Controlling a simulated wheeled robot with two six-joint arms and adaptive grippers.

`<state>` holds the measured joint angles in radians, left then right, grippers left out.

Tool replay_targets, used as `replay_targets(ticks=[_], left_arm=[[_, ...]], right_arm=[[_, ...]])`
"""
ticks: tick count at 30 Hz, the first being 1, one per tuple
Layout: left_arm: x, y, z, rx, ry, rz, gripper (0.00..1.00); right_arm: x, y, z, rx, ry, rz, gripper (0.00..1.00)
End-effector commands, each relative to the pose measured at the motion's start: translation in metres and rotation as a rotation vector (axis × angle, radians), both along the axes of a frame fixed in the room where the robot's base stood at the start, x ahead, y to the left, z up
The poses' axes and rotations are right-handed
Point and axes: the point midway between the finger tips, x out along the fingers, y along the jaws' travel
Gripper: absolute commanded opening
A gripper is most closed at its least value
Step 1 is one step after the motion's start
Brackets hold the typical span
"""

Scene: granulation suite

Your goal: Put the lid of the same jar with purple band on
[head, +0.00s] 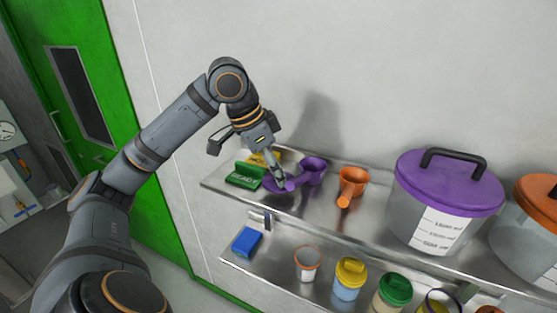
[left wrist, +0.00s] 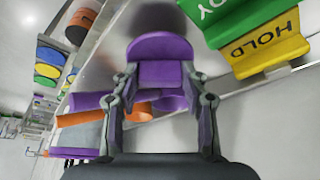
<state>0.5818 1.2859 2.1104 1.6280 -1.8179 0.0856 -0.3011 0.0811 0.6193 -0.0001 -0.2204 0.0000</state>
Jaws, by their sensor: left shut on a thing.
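My left gripper (head: 281,183) is shut on the purple lid (head: 270,186), low over the left end of the upper shelf. In the left wrist view the lid (left wrist: 160,47) shows between the fingers of the left gripper (left wrist: 161,80), its raised grip held by them. I cannot tell whether the lid touches the shelf. A jar with a purple band (head: 440,301) stands on the lower shelf, cut off by the bottom edge of the head view. Its top looks open, with no lid on it. My right gripper is not in view.
A purple scoop (head: 313,170) and an orange scoop (head: 352,182) lie beside the lid. Green (head: 245,175) and yellow signs are at left. A big purple-lidded container (head: 447,185) stands right. Below are a blue block (head: 247,241), an orange-rimmed jar (head: 307,263), yellow-lidded (head: 350,278) and green-lidded jars (head: 393,291).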

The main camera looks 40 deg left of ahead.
Motion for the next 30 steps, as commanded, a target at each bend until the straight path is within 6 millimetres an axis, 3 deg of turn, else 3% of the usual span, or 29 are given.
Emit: replay_targets(ticks=[1, 2, 4, 6, 17, 18, 23, 30], left_arm=[[0.004, -0.004, 0.008, -0.004, 0.002, -0.002, 0.21], [0.005, -0.006, 0.008, -0.006, 0.001, -0.002, 0.21], [0.005, -0.004, -0.012, 0.003, 0.003, 0.004, 0.21], [0.005, -0.004, -0.016, 0.002, 0.002, 0.004, 0.21], [0.005, -0.004, -0.019, 0.000, 0.000, 0.002, 0.21], [0.005, -0.004, -0.019, 0.000, 0.000, 0.002, 0.46], [0.005, -0.004, -0.018, 0.000, 0.000, 0.002, 0.67], [0.005, -0.004, -0.017, 0.000, 0.000, 0.002, 0.67]], right_arm=[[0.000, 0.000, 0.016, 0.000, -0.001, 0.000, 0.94], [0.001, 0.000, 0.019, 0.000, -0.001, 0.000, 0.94], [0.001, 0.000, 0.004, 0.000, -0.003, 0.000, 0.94], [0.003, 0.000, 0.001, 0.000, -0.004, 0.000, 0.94], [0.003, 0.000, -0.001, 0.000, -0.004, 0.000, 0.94], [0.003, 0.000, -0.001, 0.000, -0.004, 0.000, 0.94], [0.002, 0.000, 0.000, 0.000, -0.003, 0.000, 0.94], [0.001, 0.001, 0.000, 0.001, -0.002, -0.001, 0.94]])
